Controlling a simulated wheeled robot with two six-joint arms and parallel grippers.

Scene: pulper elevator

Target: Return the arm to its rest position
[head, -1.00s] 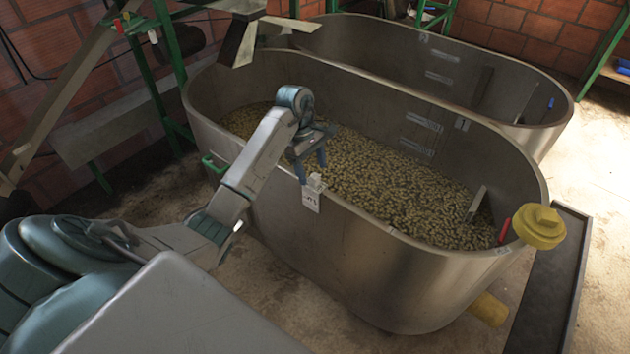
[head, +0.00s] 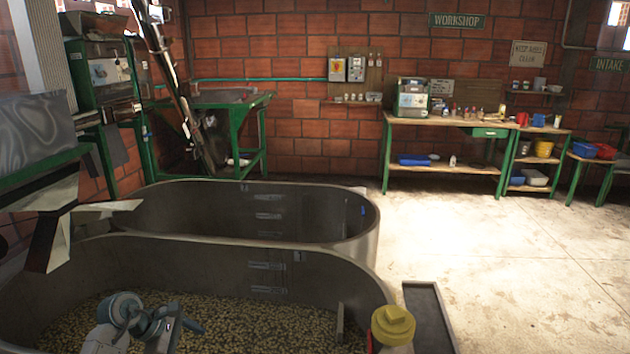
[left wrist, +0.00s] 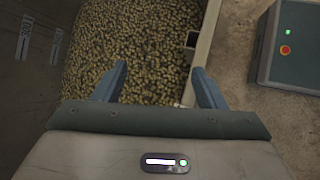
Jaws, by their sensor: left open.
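My left gripper (head: 168,330) shows at the bottom left of the head view, over the near metal tank (head: 340,262). Its lower part is cut off by the picture edge. In the left wrist view the left gripper's (left wrist: 160,84) two blue fingers are spread apart with nothing between them. They point down over the tank's bed of yellowish cherries (left wrist: 140,35), close to the tank's rim (left wrist: 207,40). Most of my left arm is outside the head view. My right gripper is in neither view.
A second tank (head: 365,235) stands behind the near one. A yellow knob (head: 393,325) sits at the near tank's right end, beside a dark tray (head: 430,320). A workbench (head: 440,121) stands by the back wall. The floor at right is clear.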

